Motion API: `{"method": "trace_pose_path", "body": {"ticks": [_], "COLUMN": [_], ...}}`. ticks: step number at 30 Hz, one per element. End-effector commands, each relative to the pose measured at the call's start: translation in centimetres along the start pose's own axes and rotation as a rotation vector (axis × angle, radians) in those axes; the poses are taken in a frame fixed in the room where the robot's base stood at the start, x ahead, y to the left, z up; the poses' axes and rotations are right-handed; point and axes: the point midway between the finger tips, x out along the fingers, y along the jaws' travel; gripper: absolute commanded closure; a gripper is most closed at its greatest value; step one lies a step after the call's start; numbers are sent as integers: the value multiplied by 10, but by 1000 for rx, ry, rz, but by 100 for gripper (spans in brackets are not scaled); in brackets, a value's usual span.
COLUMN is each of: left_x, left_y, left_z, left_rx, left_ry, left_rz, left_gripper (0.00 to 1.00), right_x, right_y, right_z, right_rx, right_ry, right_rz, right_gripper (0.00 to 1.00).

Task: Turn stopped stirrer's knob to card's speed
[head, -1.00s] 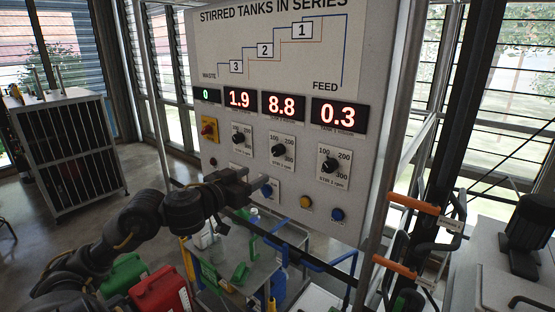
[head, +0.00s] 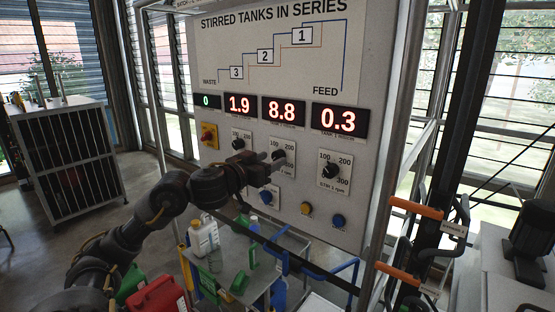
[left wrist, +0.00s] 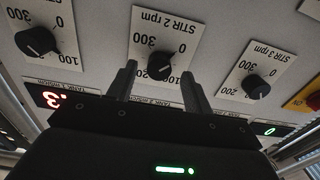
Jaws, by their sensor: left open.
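The panel has three black stirrer knobs on white dial plates: the STIR 1 knob (head: 331,170), the STIR 2 knob (head: 278,154) and the STIR 3 knob (head: 238,144). My left gripper (head: 278,162) is open in front of the STIR 2 dial, its fingers toward the panel. In the left wrist view, upside down, the STIR 2 knob (left wrist: 160,66) lies just beyond and between the fingertips (left wrist: 158,75); contact cannot be told. The STIR 1 knob (left wrist: 36,41) and STIR 3 knob (left wrist: 255,87) stand either side. I cannot make out a speed card. My right gripper is not in view.
Red displays read 1.9 (head: 240,105), 8.8 (head: 284,111) and 0.3 (head: 339,118); a green one (head: 207,101) reads 0. A red-and-yellow switch (head: 208,135) is at left. Coloured buttons (head: 306,208) sit below the dials. A cart with bottles (head: 205,238) stands under the panel.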

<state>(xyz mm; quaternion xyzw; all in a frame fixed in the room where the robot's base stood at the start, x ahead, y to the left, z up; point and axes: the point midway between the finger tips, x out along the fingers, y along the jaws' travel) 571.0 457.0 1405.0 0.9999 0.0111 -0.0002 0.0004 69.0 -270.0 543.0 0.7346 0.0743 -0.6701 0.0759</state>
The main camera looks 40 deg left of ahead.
Motion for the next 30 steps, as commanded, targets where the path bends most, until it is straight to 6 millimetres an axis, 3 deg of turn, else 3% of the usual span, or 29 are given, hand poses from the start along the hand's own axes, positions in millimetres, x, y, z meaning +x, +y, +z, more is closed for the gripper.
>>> {"method": "trace_pose_path", "body": {"ticks": [4,20,30], "left_x": [19,26,26], "left_y": [0,0,0], "left_z": [0,0,0], "left_rx": [-2,0,0], "left_ry": [2,0,0], "left_rz": [0,0,-1], "left_gripper": [49,49,92], "right_x": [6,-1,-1], "right_y": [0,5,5], "right_z": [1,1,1], "right_rx": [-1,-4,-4], "right_ry": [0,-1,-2], "right_rz": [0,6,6], "right_gripper": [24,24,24]}}
